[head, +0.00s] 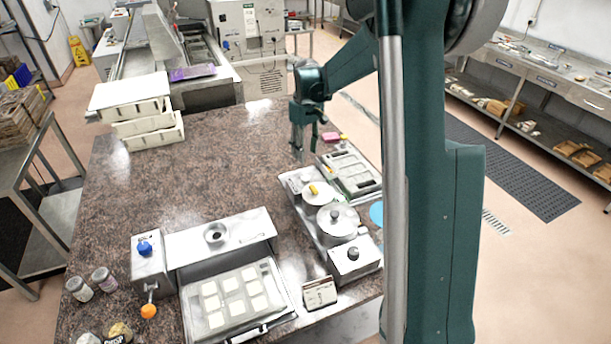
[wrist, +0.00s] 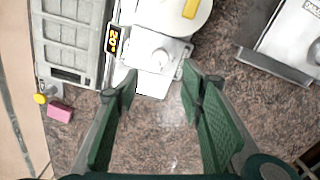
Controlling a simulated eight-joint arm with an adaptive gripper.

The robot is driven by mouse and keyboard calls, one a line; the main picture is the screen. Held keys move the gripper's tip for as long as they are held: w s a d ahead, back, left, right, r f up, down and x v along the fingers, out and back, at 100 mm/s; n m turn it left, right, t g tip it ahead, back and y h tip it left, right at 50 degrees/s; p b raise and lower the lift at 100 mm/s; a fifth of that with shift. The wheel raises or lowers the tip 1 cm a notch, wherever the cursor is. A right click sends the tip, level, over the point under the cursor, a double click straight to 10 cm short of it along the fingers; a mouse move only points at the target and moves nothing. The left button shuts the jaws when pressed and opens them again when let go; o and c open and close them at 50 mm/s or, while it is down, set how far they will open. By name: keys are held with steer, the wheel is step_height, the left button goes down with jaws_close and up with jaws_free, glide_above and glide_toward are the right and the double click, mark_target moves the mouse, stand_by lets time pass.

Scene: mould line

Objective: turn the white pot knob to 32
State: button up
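The white pot knob (wrist: 160,58) is a pale round knob on a small white control box (wrist: 150,82) in the wrist view. A dark display (wrist: 113,40) beside it reads 20° in yellow digits. My gripper (wrist: 158,84) is open and empty, its two green fingers spread below the knob and apart from it in the picture. In the head view my gripper (head: 305,150) hangs over the far end of the double-pot unit, pointing down. The pot lid with a yellow handle (head: 313,189) is just nearer. The knob is too small to make out clearly there.
A second lidded pot (head: 338,218) and a dark-knobbed box (head: 354,256) stand nearer. A mould tray (head: 352,174) lies right of the pots. A pink block (wrist: 60,112) lies near the table edge. The granite left of the unit is clear.

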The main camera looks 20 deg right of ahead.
glide_above(306, 177)
steer(key=shift+n, duration=0.3)
steer(key=shift+a+f, duration=0.1)
steer(key=shift+f, duration=2.35)
steer(key=shift+f, duration=0.1)
steer(key=shift+f, duration=3.8)
steer(key=c, duration=0.9)
